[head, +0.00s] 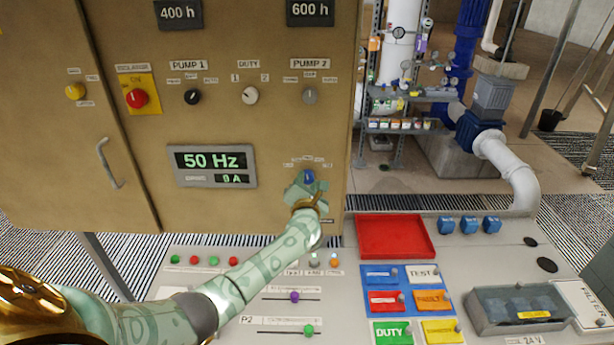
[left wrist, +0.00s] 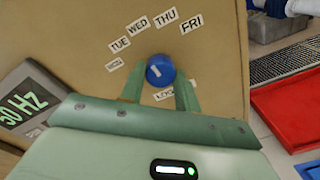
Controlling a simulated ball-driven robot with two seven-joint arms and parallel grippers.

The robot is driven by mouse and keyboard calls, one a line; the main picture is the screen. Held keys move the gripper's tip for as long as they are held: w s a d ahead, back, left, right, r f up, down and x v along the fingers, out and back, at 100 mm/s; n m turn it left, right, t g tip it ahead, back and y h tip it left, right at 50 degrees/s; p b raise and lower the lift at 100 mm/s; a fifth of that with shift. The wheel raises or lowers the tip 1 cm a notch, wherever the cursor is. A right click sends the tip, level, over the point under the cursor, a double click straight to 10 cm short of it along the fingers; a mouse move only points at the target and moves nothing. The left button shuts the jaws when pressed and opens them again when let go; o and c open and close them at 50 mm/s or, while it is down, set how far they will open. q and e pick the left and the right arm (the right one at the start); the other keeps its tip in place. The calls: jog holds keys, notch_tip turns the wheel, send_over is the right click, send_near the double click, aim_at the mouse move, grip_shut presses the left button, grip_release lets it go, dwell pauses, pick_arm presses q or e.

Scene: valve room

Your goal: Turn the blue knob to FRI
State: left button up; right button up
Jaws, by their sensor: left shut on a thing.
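The blue knob (head: 308,176) is on the tan cabinet front, low at the right. In the left wrist view the blue knob (left wrist: 160,69) has a small white mark on its face; which label it points at I cannot tell for sure. Day labels fan around its upper side: MON, TUE (left wrist: 120,45), WED (left wrist: 138,27), THU (left wrist: 165,18) and FRI (left wrist: 191,22) at the upper right. My left gripper (head: 307,184) is at the knob, its two green fingers (left wrist: 159,88) on either side and shut on it. A label below the knob is partly hidden. My right gripper is out of view.
Above the knob are the PUMP 2 selector (head: 309,96) and the DUTY selector (head: 250,95). A 50 Hz display (head: 214,166) is to the left. Below, a console holds sliders, a red tray (head: 396,237) and coloured label plates.

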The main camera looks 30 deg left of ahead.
pick_arm(q)
jog(key=m+p, duration=0.2)
jog(key=shift+r+m, duration=0.1)
jog(key=shift+m, duration=0.3)
jog(key=m+p, duration=0.2)
jog(key=m, duration=0.1)
jog(key=shift+m, duration=0.3)
jog(key=m+p, duration=0.1)
jog(key=m, duration=0.3)
jog(key=shift+d+p, duration=0.1)
jog(key=shift+p, duration=0.3)
jog(key=shift+m+p, duration=0.4)
jog(key=shift+m, duration=0.7)
jog(key=shift+f, duration=0.2)
jog(key=o, duration=1)
jog(key=shift+r, duration=0.1)
jog(key=p+v, duration=0.4)
jog(key=v, duration=1.2)
jog(key=shift+d, duration=0.2)
